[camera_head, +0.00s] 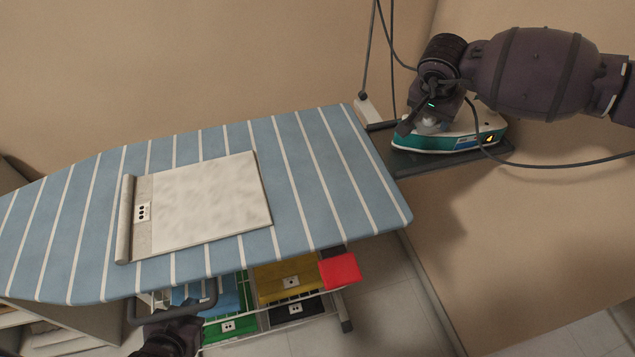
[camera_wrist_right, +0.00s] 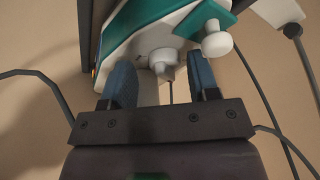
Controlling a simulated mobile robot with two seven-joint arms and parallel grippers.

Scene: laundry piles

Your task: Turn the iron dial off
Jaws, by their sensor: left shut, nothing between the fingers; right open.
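The iron (camera_head: 462,132), white with a teal base, rests on the dark stand at the right end of the ironing board. My right gripper (camera_head: 418,122) is over its left part. In the right wrist view, the gripper (camera_wrist_right: 163,78) is open, and a pale round knob (camera_wrist_right: 163,60) on the iron (camera_wrist_right: 130,25), likely the dial, lies between its blue-grey fingers. I cannot tell whether they touch it. A second white knob (camera_wrist_right: 216,44) sticks out further right. The dial's setting is not readable. My left gripper (camera_head: 172,328) is shut and empty, low at the board's front edge.
The dark iron stand (camera_head: 405,162) is beside the wall. Cables hang around the iron and my right arm.

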